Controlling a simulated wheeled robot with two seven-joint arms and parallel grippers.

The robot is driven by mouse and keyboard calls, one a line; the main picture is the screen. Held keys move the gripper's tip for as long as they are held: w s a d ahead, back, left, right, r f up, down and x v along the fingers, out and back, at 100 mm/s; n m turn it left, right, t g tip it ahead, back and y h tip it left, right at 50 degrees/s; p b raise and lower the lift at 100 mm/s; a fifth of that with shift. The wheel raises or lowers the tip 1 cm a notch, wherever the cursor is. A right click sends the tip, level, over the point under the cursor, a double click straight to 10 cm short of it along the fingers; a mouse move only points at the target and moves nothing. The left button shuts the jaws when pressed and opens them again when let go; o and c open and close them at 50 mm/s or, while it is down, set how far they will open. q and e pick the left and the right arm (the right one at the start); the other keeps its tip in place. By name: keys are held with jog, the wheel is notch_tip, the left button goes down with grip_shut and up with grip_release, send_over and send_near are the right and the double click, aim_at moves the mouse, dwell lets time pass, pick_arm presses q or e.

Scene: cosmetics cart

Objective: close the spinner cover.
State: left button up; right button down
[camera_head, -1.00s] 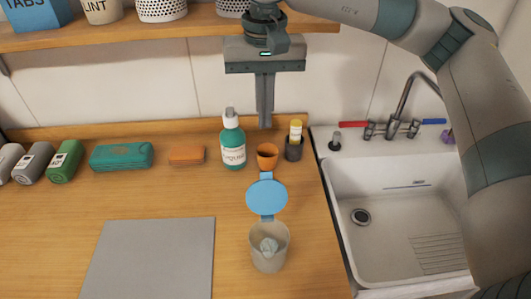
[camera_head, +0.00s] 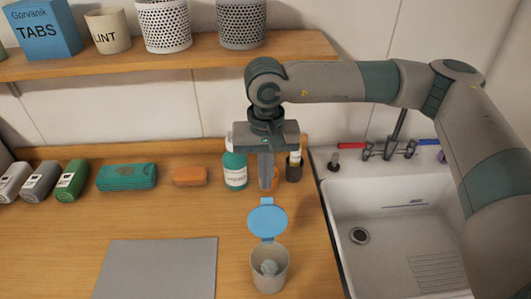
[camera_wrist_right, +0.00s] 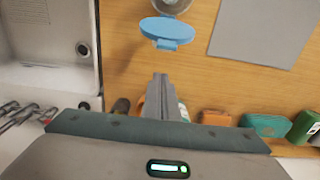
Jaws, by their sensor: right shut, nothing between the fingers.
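The spinner is a grey translucent cup (camera_head: 269,277) on the wooden counter, with something pale inside. Its round blue cover (camera_head: 267,219) stands open, hinged at the cup's back rim and tilted away from it. The wrist view also shows the blue cover (camera_wrist_right: 167,29) and part of the cup (camera_wrist_right: 174,5) at the top edge. My right gripper (camera_head: 265,186) is shut and empty, pointing down just behind the cover and apart from it. In the wrist view its closed fingers (camera_wrist_right: 160,82) are below the cover. My left gripper is not in view.
Behind my right gripper are a teal bottle (camera_head: 235,172), a mostly hidden orange cup (camera_head: 275,180) and a dark holder (camera_head: 294,172). A sink (camera_head: 400,225) lies to the right. A grey mat (camera_head: 158,268) lies left of the spinner. A shelf (camera_head: 200,53) runs above.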

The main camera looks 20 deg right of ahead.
jog(key=s, duration=0.1)
jog(key=s+r+p, duration=0.1)
jog(key=s+a+p, duration=0.1)
jog(key=shift+s+r, duration=0.3)
dwell(0.3)
